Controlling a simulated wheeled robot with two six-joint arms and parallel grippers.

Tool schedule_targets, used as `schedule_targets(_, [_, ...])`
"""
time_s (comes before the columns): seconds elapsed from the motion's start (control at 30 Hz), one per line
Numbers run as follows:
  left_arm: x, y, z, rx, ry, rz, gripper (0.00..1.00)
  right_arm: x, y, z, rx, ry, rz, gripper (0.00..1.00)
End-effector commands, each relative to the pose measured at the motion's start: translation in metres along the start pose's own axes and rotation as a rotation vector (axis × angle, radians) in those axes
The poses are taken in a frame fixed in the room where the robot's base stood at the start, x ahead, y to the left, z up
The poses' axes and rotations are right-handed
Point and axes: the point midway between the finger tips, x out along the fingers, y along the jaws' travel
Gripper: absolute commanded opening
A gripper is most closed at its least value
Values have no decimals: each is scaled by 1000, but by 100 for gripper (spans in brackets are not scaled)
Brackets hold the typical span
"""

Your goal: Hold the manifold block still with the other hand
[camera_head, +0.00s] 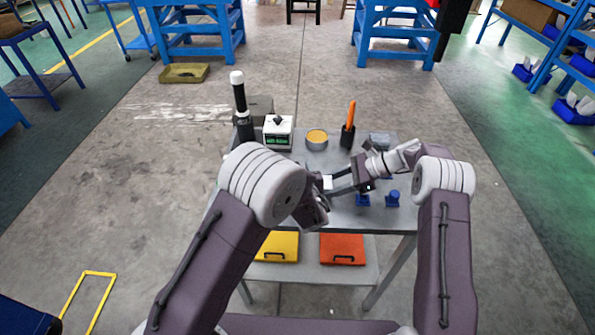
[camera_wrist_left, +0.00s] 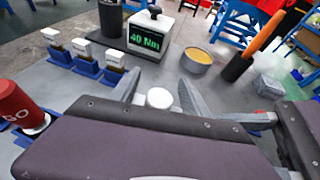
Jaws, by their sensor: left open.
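A small white piece (camera_head: 328,183), perhaps part of the manifold block, shows between my two grippers over the grey table. In the left wrist view a round white top (camera_wrist_left: 159,98) stands between the spread fingers of my left gripper (camera_wrist_left: 160,94). My left gripper is open; I cannot tell whether it touches the piece. In the head view my left gripper (camera_head: 321,184) is partly hidden by its own arm. My right gripper (camera_head: 342,181) points left, its dark fingers close to the white piece. Whether they grip it is unclear. The rest of the block is hidden.
A display box reading 40 Nm (camera_wrist_left: 147,38), a yellow dish (camera_head: 316,138) and an orange-handled tool (camera_head: 351,112) stand along the back. White-topped fittings (camera_wrist_left: 89,50) sit in blue holders at left. A red cylinder (camera_wrist_left: 20,105) is nearer. Blue stands (camera_head: 392,198) are at right.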

Motion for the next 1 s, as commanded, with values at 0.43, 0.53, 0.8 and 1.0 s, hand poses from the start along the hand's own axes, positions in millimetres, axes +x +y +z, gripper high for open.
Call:
schedule_targets(0.43, [0, 0, 0, -1, -1, 1, 0, 0, 0, 0, 0, -1, -1, 0])
schedule_targets(0.53, [0, 0, 0, -1, -1, 1, 0, 0, 0, 0, 0, -1, -1, 0])
schedule_targets(0.8, [-1, 0, 2, -1, 0, 1, 0, 0, 0, 0, 0, -1, -1, 0])
schedule_targets(1.0, [-1, 2, 3, -33, -3, 83, 0, 0, 0, 0, 0, 0, -1, 0])
